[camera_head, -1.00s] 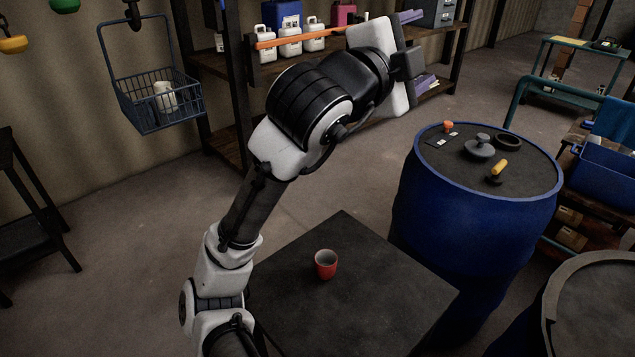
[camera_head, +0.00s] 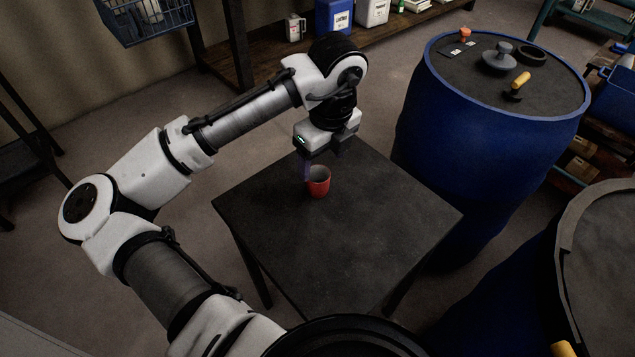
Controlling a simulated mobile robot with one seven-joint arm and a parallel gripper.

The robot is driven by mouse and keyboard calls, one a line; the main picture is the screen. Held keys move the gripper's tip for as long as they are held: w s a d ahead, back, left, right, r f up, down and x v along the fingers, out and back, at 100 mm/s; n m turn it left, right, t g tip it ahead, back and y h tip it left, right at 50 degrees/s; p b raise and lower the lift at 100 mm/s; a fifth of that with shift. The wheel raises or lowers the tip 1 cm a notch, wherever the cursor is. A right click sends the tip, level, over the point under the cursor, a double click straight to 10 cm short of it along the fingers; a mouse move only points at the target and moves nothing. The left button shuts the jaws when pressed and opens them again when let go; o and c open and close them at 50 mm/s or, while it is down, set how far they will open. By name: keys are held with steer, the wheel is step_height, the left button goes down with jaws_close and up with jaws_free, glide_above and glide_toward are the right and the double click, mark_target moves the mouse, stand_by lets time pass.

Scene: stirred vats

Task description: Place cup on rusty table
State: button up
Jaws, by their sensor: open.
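A red cup (camera_head: 319,184) with a pale inside stands upright on a dark square table (camera_head: 345,225), near its back left part. My gripper (camera_head: 318,160) points down just above and behind the cup. It is open, with one purplish finger by the left side of the cup's rim; the other finger is hard to make out. I cannot tell whether the fingers touch the cup. No clearly rusty table shows; the dark table has a worn, dull top.
A blue barrel (camera_head: 475,150) stands right of the table, with a knobbed lid (camera_head: 500,58) and a yellow-handled tool (camera_head: 521,80) on top. Another barrel (camera_head: 610,250) is at the lower right. The table's right and front parts are clear.

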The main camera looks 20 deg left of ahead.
mark_target(318, 176)
steer(key=shift+w+a+f, duration=0.1)
steer(key=shift+a+f, duration=0.1)
steer(key=shift+f, duration=0.85)
steer(key=shift+w+a+f, duration=0.1)
steer(key=shift+a+f, duration=0.05)
steer(key=shift+f, duration=0.85)
steer(key=shift+a+f, duration=0.2)
steer(key=shift+f, duration=0.85)
steer(key=c, duration=1.1)
step_height(318, 176, up, 19)
steer(key=shift+r+p, duration=0.1)
steer(key=shift+p, duration=1.05)
